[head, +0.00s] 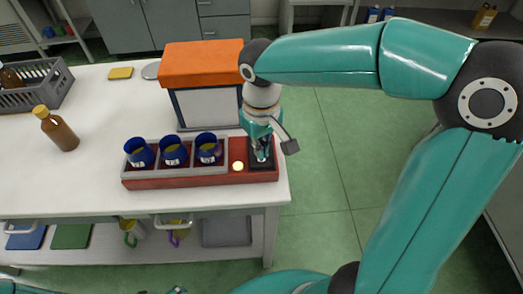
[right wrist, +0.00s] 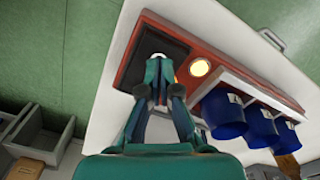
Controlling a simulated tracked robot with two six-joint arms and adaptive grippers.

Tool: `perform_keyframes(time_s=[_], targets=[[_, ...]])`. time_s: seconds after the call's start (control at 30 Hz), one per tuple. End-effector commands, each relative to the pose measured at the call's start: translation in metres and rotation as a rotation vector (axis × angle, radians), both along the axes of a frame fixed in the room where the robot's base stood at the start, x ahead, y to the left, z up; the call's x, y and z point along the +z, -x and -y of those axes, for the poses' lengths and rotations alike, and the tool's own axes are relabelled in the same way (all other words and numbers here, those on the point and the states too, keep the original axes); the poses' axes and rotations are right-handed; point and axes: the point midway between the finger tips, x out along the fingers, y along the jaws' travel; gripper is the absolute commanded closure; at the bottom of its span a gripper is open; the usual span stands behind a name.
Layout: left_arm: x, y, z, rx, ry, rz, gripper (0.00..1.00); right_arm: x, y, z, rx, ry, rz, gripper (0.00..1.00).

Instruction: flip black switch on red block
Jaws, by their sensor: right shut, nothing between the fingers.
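The red block (head: 150,183) lies along the front right of the white table; its red top also shows in the right wrist view (right wrist: 180,42). The black switch (head: 262,169) is at its right end and shows as a dark rectangle in the right wrist view (right wrist: 137,62). My right gripper (head: 262,156) is shut and empty, pointing down at the switch, its fingertips (right wrist: 160,64) over it. They hide part of the switch; contact and switch position cannot be told. A round lamp (head: 238,166) beside the switch glows. Only a possible bit of my left gripper (head: 177,290) shows at the bottom edge.
Three blue cups (head: 173,153) stand in a grey holder on the red block. An orange-topped box (head: 203,65) stands close behind. A brown bottle (head: 60,132) and grey crate (head: 48,88) are at left. Green floor is open right of the table.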

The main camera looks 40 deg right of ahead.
Motion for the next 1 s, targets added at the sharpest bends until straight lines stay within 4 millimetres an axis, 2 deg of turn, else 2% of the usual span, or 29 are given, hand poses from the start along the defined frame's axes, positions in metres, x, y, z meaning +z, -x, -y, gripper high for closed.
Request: perform_keyframes(time_s=[1.0], targets=[[-0.013, 0.0, 0.0, 0.0, 0.0, 0.0, 0.15, -0.016, 0.0, 0.001, -0.002, 0.0, 0.0, 1.0]])
